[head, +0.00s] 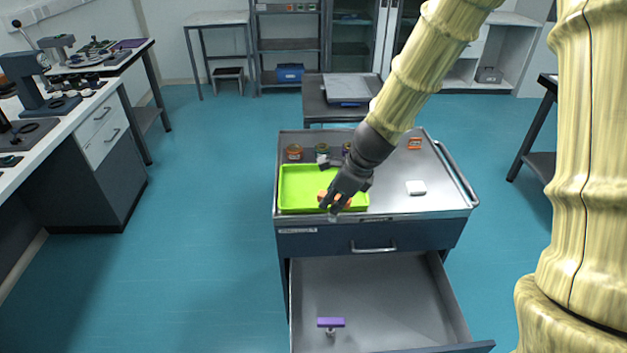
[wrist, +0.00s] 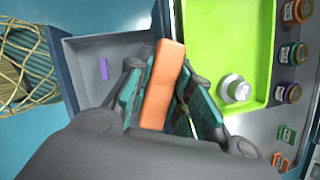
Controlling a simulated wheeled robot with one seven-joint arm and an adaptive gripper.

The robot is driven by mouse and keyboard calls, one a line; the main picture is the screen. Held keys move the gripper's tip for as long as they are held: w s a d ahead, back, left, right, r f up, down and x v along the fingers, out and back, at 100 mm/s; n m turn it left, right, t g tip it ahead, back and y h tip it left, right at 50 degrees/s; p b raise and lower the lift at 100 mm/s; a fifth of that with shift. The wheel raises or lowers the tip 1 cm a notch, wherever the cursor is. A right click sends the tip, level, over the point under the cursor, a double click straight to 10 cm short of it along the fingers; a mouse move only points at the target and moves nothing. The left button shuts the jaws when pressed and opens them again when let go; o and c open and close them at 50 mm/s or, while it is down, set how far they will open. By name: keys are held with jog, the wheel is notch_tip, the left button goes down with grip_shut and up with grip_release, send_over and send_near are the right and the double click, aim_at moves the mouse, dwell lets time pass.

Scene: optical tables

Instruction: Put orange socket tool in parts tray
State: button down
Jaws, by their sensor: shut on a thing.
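The orange socket tool (wrist: 163,84) shows in the wrist view as an orange bar between the fingers of my gripper (wrist: 165,90). My gripper is shut on it. In the head view my gripper (head: 338,201) is low over the front part of the lime-green parts tray (head: 297,188), with some orange (head: 322,195) showing at its fingers. Whether the tool touches the tray is hidden. The tray (wrist: 212,32) lies to the right of the tool in the wrist view. A clear or silvery round piece (wrist: 236,90) shows in the tray there.
The tray is on a metal-topped cart (head: 395,205). Several small jars (head: 294,152) stand behind it. A white block (head: 416,187) and an orange item (head: 415,143) lie to the right. The open drawer (head: 375,300) below holds a purple-topped tool (head: 330,322).

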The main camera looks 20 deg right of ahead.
jog(key=w+a+f+p, duration=0.1)
jog(key=w+p, duration=0.1)
jog(key=w, duration=0.3)
jog(key=w+a+f+p, duration=0.1)
jog(key=w+f+p, duration=0.1)
jog(key=w, duration=0.3)
jog(key=w+a+f+p, duration=0.1)
jog(key=w+f, duration=0.1)
jog(key=w, duration=0.3)
jog(key=shift+p, duration=0.4)
jog(key=shift+s, duration=0.1)
jog(key=c, duration=1.3)
grip_release()
jog(key=shift+f, duration=0.15)
jog(key=shift+c, duration=0.2)
jog(key=shift+o, duration=0.3)
jog(key=shift+d+r, duration=0.1)
jog(key=shift+r, duration=0.35)
jog(key=b+v, duration=0.2)
jog(key=v, duration=0.9)
jog(key=shift+s+r, duration=0.15)
jog(key=shift+s, duration=0.05)
